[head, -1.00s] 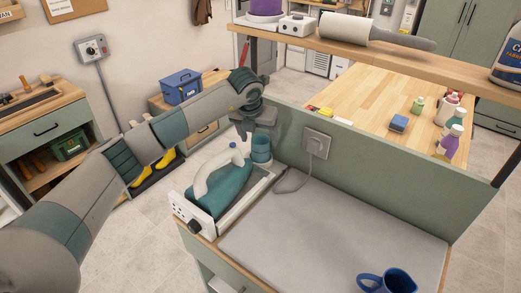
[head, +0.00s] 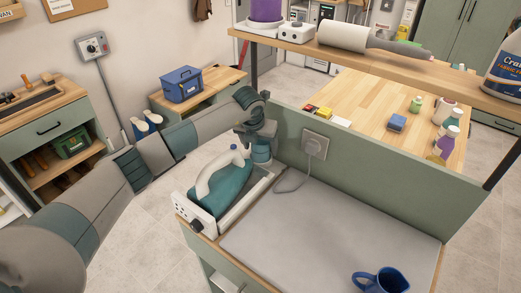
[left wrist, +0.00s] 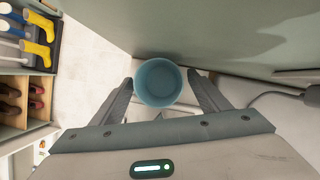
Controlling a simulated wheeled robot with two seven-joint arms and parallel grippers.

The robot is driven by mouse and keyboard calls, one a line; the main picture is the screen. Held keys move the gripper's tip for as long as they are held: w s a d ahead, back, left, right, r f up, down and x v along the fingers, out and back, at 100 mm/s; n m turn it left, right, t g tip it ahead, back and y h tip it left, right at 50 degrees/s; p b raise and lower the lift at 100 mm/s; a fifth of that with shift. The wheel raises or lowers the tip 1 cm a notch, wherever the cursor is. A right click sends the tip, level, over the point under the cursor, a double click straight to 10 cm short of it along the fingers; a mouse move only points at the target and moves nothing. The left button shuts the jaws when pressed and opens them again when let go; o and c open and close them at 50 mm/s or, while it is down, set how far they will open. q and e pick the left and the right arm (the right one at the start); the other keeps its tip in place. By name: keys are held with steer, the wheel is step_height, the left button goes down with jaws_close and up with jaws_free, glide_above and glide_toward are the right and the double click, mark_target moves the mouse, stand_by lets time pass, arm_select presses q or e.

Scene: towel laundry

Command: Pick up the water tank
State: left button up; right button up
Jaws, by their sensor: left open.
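The water tank (head: 262,152) is a teal round vessel standing at the back end of the ironing station, beside the steam iron (head: 222,187). In the left wrist view it appears as a round teal top (left wrist: 157,82) between my fingers. My left gripper (head: 258,140) is open and comes down over the tank, hiding part of it in the head view. In the left wrist view its two fingers lie on either side of the tank, with small gaps visible. Whether they touch it lower down I cannot tell. My right gripper is not in view.
A green panel (head: 375,175) with a socket and plug (head: 315,146) rises right behind the tank. A cord runs from the plug to the grey ironing surface (head: 310,235). A blue jug (head: 380,281) stands at its front. A wooden shelf (head: 400,62) runs above the panel.

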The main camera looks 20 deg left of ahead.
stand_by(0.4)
arm_select(q)
steer(key=c, duration=1.1)
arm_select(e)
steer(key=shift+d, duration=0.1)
arm_select(q)
steer(key=shift+r, duration=0.1)
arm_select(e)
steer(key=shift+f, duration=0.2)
